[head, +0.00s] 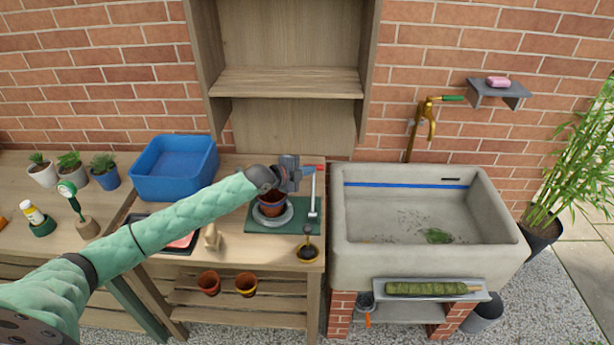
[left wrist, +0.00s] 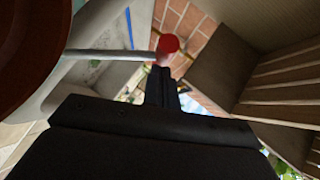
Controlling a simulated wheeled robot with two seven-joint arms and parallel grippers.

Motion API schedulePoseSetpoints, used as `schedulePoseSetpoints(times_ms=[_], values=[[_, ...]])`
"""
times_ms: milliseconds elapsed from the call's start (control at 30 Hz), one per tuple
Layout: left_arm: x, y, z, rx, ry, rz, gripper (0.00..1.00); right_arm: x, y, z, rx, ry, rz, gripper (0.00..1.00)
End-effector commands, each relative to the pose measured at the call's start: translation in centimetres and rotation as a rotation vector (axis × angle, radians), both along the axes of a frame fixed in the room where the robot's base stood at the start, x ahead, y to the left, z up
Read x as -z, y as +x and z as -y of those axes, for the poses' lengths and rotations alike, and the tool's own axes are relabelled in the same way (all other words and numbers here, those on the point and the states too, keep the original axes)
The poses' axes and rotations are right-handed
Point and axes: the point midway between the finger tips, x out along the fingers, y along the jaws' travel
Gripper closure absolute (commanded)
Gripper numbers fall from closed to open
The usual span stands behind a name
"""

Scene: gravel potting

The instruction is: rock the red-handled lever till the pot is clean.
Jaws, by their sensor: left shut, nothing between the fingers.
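The lever (head: 313,193) is a thin metal rod standing at the right side of the green base (head: 257,222), with a red handle (head: 313,167) at its top. The terracotta pot (head: 272,204) sits in a grey ring on that base, partly hidden by my arm. My left gripper (head: 299,172) is shut and empty, just left of the red handle. In the left wrist view, the shut fingertips (left wrist: 160,72) are right beside the red handle end (left wrist: 168,44); I cannot tell whether they touch. The dark pot side (left wrist: 28,45) fills the upper left there. My right gripper is out of view.
A stone sink (head: 345,250) with a brass tap (head: 428,120) stands to the right. A blue tub (head: 173,168) is at the back left of the bench. The wooden shelf (head: 285,83) rises behind.

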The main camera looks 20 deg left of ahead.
Motion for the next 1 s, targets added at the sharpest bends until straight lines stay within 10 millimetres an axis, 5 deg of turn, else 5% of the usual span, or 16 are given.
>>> schedulePoseSetpoints(times_ms=[400, 1000], values=[[0.5, 1.0, -0.5, -0.005, -0.018, -0.068, 1.00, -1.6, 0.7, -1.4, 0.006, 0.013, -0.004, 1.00], [-0.6, 0.6, -0.1, -0.004, -0.016, -0.065, 1.00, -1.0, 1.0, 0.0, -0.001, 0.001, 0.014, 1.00]])
